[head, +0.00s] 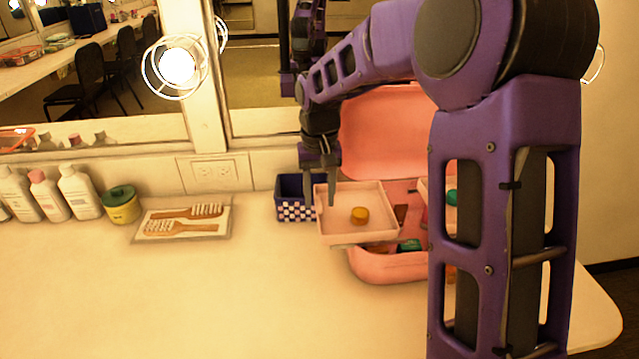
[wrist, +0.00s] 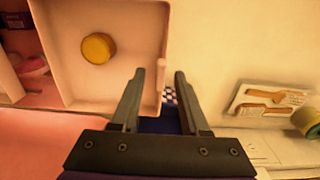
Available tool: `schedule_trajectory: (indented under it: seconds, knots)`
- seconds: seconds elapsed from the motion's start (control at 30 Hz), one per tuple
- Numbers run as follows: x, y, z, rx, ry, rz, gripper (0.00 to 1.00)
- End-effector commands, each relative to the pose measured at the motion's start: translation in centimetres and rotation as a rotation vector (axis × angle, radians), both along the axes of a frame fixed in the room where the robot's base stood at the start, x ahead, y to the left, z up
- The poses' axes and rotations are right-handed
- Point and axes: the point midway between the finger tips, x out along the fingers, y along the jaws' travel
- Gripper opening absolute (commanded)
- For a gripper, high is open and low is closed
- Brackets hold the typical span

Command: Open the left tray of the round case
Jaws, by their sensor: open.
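The round case (head: 385,268) is pink, with its lid (head: 385,130) raised at the back; my arm hides its right part. Its left tray (head: 345,238) is pale pink, sits out past the case's left side, and holds a small yellow round pot (head: 359,215). The tray also shows in the wrist view (wrist: 75,60), with the pot (wrist: 97,48). My gripper (head: 320,203) is open at the tray's outer left wall. In the wrist view my gripper (wrist: 160,74) has one finger over the tray's inside and one outside, the wall between; contact is unclear.
A blue checkered box (head: 293,200) stands close to the tray's left. Further left are a mat with two brushes (head: 182,218), a yellow jar (head: 121,206) and several bottles (head: 78,192). The front counter is clear. Mirrors stand behind.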

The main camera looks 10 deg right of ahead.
Motion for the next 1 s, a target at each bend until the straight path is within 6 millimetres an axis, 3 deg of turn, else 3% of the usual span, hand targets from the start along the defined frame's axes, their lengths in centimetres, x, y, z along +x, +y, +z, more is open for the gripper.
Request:
schedule_trajectory:
  seconds: [0.17, 0.7, 1.0]
  knots:
    - [0.1, 0.0, 2.1, 0.0, -0.005, 0.0, 0.45]
    - [0.1, 0.0, 14.6, 0.0, -0.004, 0.0, 0.45]
    - [0.0, 0.0, 17.3, 0.0, -0.001, -0.001, 0.45]
